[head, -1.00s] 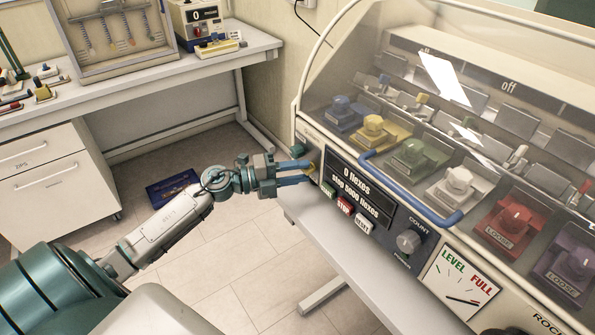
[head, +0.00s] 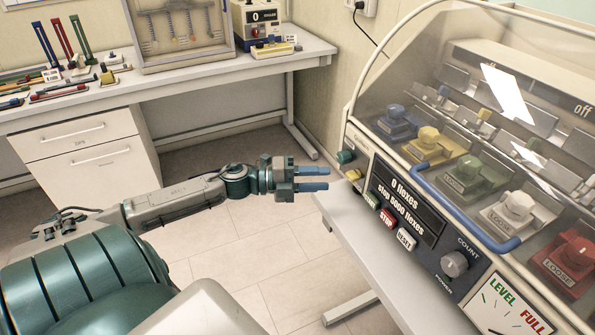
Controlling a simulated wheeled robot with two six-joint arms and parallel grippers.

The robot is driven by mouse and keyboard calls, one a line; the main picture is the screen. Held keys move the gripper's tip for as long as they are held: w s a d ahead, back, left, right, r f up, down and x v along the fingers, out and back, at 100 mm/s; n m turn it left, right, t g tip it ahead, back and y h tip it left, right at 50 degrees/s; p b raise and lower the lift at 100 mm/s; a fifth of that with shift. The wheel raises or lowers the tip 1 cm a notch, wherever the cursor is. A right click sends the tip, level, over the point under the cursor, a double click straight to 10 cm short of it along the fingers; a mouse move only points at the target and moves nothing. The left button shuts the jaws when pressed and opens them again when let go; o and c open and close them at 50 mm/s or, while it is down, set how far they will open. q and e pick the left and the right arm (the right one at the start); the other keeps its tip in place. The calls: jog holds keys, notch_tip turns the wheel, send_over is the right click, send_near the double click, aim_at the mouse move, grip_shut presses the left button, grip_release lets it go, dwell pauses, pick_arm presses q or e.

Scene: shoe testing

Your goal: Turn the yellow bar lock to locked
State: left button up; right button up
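Under the clear cover, a yellow block with a yellow hexagonal knob (head: 430,140) stands between the blue block (head: 397,124) and the green block (head: 464,176). I cannot read its label. A small yellow knob (head: 353,175) also sits low on the left end of the machine's front, below a green knob (head: 345,157). The frames do not show which of these is the yellow bar lock. My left gripper (head: 314,179) is left of the small yellow knob and apart from it. Its blue fingers show a narrow gap with nothing between them. My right gripper is not in view.
The clear cover (head: 400,85) with its blue handle (head: 460,218) is down over the blocks. The front panel has a display (head: 407,205), buttons and a grey count knob (head: 454,263). A bench (head: 205,80) stands at the back left. Open floor lies between.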

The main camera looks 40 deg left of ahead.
pick_arm(q)
jog(key=p+v, duration=0.2)
jog(key=v, duration=0.3)
jog(key=shift+p, duration=0.3)
dwell(0.4)
